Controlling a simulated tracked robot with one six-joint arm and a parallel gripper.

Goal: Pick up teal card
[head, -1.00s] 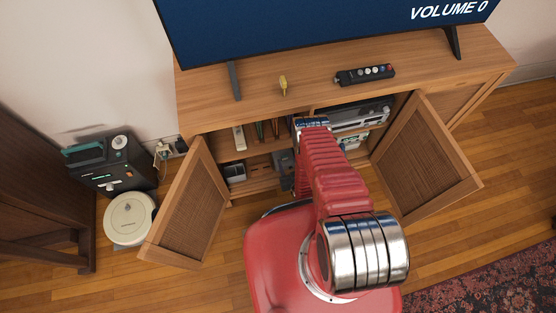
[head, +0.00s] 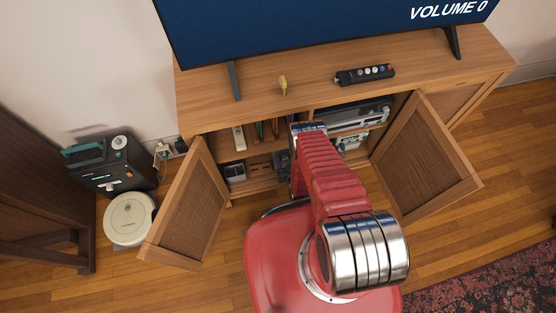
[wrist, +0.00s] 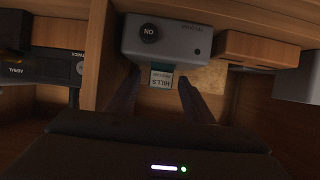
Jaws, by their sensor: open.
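A small card (wrist: 161,80) with a teal edge and a pale label reading HILLS shows in the wrist view. It is at the lower edge of a grey box (wrist: 165,42) marked NO; I cannot tell whether it is inserted in the box or lies against it. My gripper (wrist: 158,88) is open, with one dark finger on each side of the card and visible gaps between. No grip on the card shows. In the head view my arm reaches into the open cabinet, and the gripper and the card are hidden there.
The cabinet (head: 270,107) has two open doors, left (head: 187,205) and right (head: 424,158). In the wrist view a wooden block (wrist: 255,50) is right of the grey box, and a wooden divider (wrist: 96,50) and dark device (wrist: 40,68) are left.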

